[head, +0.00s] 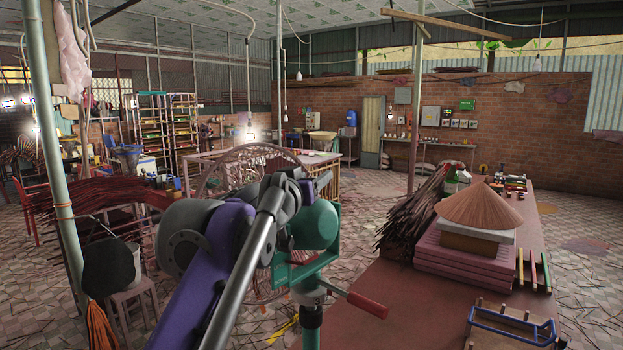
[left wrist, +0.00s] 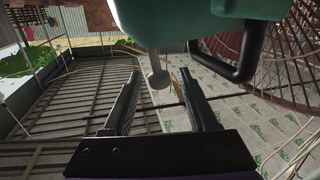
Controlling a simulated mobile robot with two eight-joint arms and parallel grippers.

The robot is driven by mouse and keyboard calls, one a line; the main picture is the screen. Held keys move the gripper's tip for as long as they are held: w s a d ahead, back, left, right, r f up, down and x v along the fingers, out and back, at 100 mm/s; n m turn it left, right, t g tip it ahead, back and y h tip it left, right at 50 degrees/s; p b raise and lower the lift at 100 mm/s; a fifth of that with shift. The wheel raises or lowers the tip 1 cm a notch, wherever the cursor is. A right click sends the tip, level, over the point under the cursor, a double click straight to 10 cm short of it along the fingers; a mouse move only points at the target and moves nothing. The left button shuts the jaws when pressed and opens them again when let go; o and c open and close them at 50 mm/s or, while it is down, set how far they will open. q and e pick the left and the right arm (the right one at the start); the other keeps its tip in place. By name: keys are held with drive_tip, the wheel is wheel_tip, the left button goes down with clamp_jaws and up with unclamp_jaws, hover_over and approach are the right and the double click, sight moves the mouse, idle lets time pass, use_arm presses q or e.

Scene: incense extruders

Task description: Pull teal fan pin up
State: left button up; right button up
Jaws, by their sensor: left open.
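The teal fan (head: 315,226) stands on a teal post, its round wire cage (head: 216,172) partly hidden behind my left arm. My left gripper (head: 322,183) is just above the teal motor housing, open and empty. In the left wrist view the housing (left wrist: 200,18) fills the top, and a pale round-ended pin (left wrist: 157,76) sticks out of it. The pin's knob lies between the two open dark fingers (left wrist: 160,102), apparently not touching either. In the head view the pin is hidden or too small to tell. My right gripper is not in view.
A dark curved bar (left wrist: 247,52) on the fan is close to the right finger in the wrist view. A red handle (head: 367,304) juts from the fan stand. A reddish table (head: 400,308) with a conical hat (head: 479,207) stands to the right.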

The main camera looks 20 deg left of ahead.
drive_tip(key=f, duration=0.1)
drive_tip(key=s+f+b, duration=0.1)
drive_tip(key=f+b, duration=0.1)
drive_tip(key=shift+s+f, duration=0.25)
use_arm(q)
drive_tip(key=s+a, duration=0.1)
drive_tip(key=s, duration=0.9)
drive_tip(key=shift+s+b, duration=0.3)
drive_tip(key=shift+s, duration=0.05)
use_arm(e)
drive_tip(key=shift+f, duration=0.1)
